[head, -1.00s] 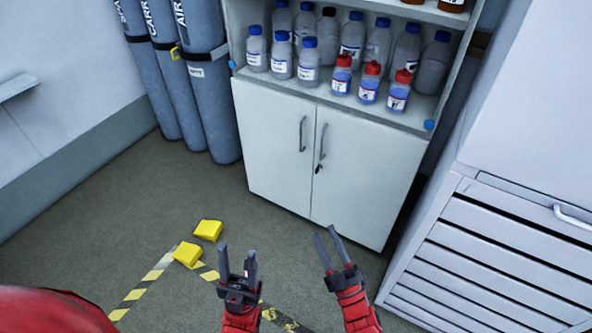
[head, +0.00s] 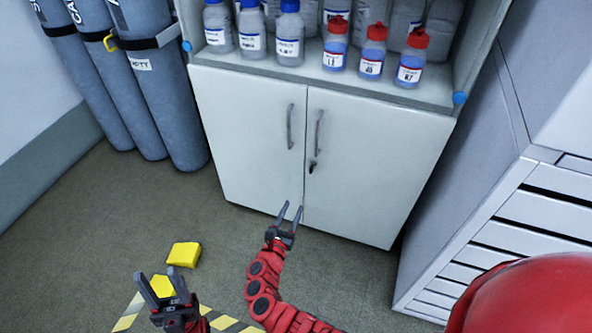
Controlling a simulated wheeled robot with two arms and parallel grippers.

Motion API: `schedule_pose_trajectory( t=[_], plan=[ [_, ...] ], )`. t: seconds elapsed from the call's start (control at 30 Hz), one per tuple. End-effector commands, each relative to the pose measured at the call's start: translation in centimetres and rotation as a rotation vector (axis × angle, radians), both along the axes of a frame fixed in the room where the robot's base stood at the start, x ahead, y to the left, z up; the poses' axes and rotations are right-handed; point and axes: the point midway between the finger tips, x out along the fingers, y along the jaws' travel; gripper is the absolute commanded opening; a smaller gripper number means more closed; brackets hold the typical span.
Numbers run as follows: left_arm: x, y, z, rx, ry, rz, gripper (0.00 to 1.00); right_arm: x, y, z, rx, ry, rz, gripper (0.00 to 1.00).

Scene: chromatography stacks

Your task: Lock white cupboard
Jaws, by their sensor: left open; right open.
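The white cupboard (head: 372,185) stands ahead with both doors closed. Each door has a vertical grey handle near the middle seam. A small dark lock with a key (head: 312,167) sits just below the right door's handle (head: 318,132). My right gripper (head: 290,213) is open and empty, in front of the lower part of the doors near the seam, below the lock. My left gripper (head: 162,285) is open and empty, lower left, above the floor. Whether the lock is turned cannot be told.
Bottles with blue and red caps (head: 372,50) stand on the open shelf above the doors. Grey gas cylinders (head: 165,90) stand left of the cupboard. Yellow blocks (head: 184,255) lie on the floor by striped tape. A grey-white drawer unit (head: 530,225) stands at the right.

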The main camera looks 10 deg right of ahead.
Motion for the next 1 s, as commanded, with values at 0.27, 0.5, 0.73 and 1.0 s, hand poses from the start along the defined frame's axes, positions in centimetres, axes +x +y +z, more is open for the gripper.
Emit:
schedule_pose_trajectory(
  t=[0.27,0.5,0.73,1.0],
  plan=[
    [0.0,0.0,-1.7,0.0,0.0,0.0,0.5,4.1,-2.9,-0.3,0.0,0.0,-0.004,0.42],
    [0.0,0.0,-4.4,0.0,0.0,0.0,0.5,9.0,-6.1,-0.6,0.006,0.0,-0.004,0.42],
    [0.0,0.0,-7.0,0.0,0.0,0.0,0.5,12.6,-8.5,-0.6,0.007,0.001,-0.002,0.42],
    [0.0,0.0,-7.8,0.0,0.0,0.0,0.5,14.1,-9.5,-0.1,0.006,0.002,0.0,0.42]
  ],
)
